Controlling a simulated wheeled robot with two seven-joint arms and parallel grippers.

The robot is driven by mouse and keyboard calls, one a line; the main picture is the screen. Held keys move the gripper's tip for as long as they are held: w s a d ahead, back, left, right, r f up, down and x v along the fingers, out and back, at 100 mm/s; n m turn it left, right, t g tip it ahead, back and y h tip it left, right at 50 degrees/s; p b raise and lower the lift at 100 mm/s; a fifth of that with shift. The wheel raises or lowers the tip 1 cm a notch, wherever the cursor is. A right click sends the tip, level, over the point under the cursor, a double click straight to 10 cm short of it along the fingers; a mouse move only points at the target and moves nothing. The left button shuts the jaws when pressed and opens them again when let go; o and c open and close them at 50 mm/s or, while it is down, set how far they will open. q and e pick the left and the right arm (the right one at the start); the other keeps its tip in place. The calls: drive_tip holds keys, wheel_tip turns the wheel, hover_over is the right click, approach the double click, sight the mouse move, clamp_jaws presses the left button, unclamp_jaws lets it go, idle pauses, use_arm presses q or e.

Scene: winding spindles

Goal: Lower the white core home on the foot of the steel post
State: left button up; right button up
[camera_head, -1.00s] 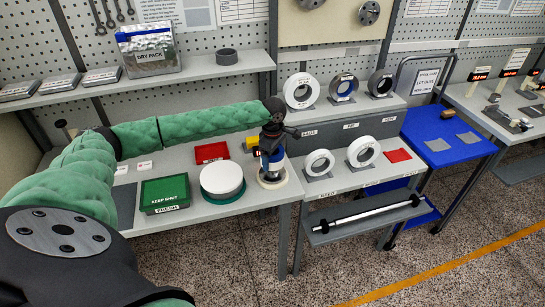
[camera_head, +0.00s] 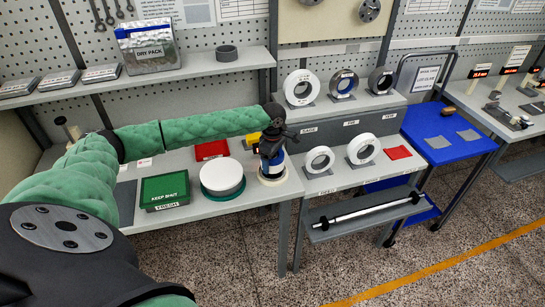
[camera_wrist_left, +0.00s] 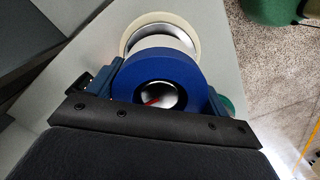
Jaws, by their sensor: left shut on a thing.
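The white core (camera_wrist_left: 185,76) shows a broad blue ring face towards the left wrist camera, with a white band beyond it. My left gripper (camera_head: 271,154) is shut on it, one finger on each side. A shiny round part with a red mark shows in the ring's centre; I take it for the top of the steel post. The cream foot (camera_head: 273,180) with a bright steel inner rim lies below the core; the foot also shows in the left wrist view (camera_wrist_left: 129,34). The gripper hides most of the core in the head view, and any gap to the foot is unclear. My right gripper is out of view.
A round white-topped green drum (camera_head: 222,174) stands close left of the foot, with a green box (camera_head: 165,190) further left. A yellow item (camera_head: 251,140) and a red tray (camera_head: 211,150) lie behind. White rings (camera_head: 320,159) stand on the shelf to the right.

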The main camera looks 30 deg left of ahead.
use_arm(q)
drive_tip(key=shift+f, duration=0.7)
drive_tip(key=o, duration=0.7)
drive_tip(key=shift+o, duration=1.3)
drive_tip(key=shift+f, duration=0.1)
drive_tip(key=shift+r, duration=0.4)
wheel_tip(320, 180, up, 2)
drive_tip(key=shift+w+r+b, duration=0.1)
drive_tip(key=shift+r+b, duration=0.1)
drive_tip(key=shift+b, duration=0.5)
wheel_tip(320, 180, up, 3)
drive_tip(key=shift+r+b, duration=0.2)
drive_tip(key=shift+b, duration=0.35)
drive_tip(key=shift+r, duration=0.65)
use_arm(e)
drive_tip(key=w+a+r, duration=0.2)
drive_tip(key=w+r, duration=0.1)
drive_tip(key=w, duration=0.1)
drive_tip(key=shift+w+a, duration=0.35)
